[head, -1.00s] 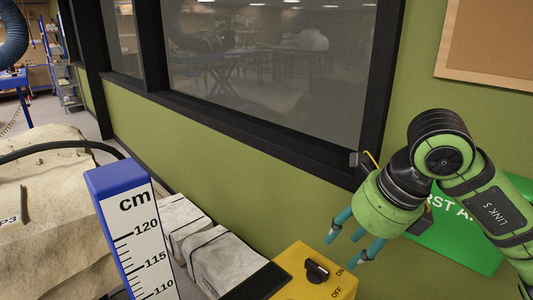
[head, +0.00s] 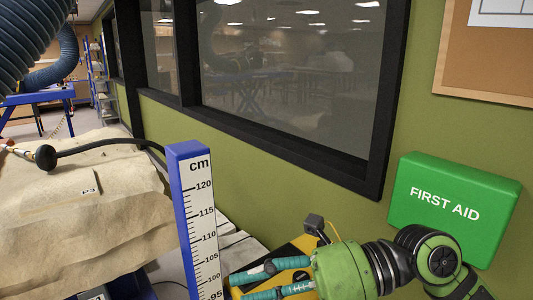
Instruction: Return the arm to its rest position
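My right arm comes in from the lower right, with its green gripper (head: 240,286) near the bottom edge. Its teal fingers point left, spread apart with a gap between them, and nothing shows between them. The gripper is in front of the yellow switch box (head: 303,243) and covers most of it, so the knob is hidden. I cannot tell whether the fingers touch the box. My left gripper is not in view.
A blue-edged cm scale (head: 205,225) stands upright just left of the fingers. A large plaster-like block (head: 110,225) fills the left. A green first aid box (head: 453,205) hangs on the right wall, below a corkboard (head: 490,60). A dark-framed window (head: 290,80) is behind.

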